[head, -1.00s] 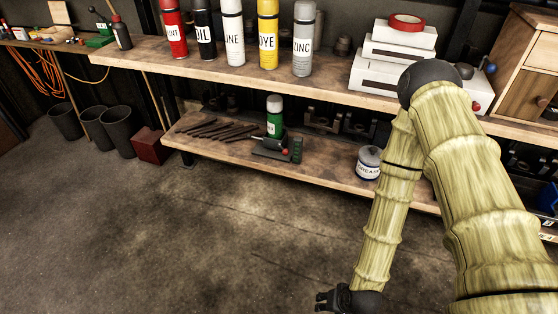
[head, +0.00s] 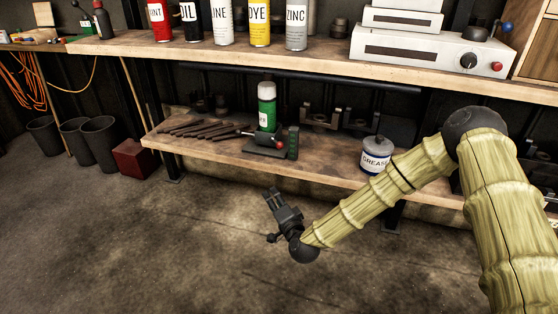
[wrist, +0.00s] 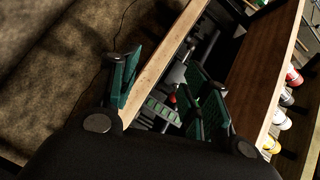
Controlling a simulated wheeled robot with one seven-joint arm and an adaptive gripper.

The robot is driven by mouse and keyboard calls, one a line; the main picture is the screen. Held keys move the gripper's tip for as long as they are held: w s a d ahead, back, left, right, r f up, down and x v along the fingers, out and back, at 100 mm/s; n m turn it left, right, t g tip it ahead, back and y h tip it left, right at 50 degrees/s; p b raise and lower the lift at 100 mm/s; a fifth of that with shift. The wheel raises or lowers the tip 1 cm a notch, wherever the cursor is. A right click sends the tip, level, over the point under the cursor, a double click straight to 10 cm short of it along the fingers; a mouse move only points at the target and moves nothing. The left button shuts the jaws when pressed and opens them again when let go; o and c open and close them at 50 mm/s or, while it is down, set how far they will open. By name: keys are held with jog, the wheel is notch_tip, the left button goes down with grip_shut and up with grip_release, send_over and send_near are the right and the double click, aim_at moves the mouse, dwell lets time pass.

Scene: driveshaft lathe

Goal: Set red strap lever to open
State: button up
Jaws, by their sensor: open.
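On the lower shelf a small dark fixture (head: 262,150) with a green block at its right end stands in front of a green spray can (head: 266,108). A lever with a red ball knob (head: 278,144) is on this fixture. A small red spot, likely that knob (wrist: 172,98), shows between my fingers in the wrist view. I cannot tell a strap apart. My gripper (head: 271,197) is in front of the shelf and below the fixture, pointing up toward it. In the wrist view my gripper (wrist: 165,85) is open, green-padded fingers apart, with nothing between them in contact.
The lower shelf (head: 325,170) holds dark rods (head: 205,130) at left and a grease jar (head: 376,156) at right. The upper bench (head: 330,58) overhangs it with several spray cans and a white box (head: 425,52). The floor in front is clear.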

aim_at(280, 148)
jog(key=w+r+m+t+b, duration=0.1)
jog(key=w+r+b, duration=0.2)
jog(key=w, duration=0.3)
jog(key=w+d+r+m+t+h+b, duration=0.1)
jog(key=w+r+m+t+b, duration=0.1)
jog(key=w, duration=0.5)
jog(key=w+r+m+t+h+b, duration=0.1)
jog(key=w+r+t+b, duration=0.1)
jog(key=w+r+b, duration=0.2)
jog(key=shift+w+d+r+m+b, duration=0.1)
jog(key=shift+w+d+m+b, duration=0.1)
jog(key=shift+w, duration=0.55)
jog(key=shift+w+d+m+b, duration=0.1)
jog(key=shift+w+d+b, duration=0.05)
jog(key=shift+w, duration=0.55)
grip_shut()
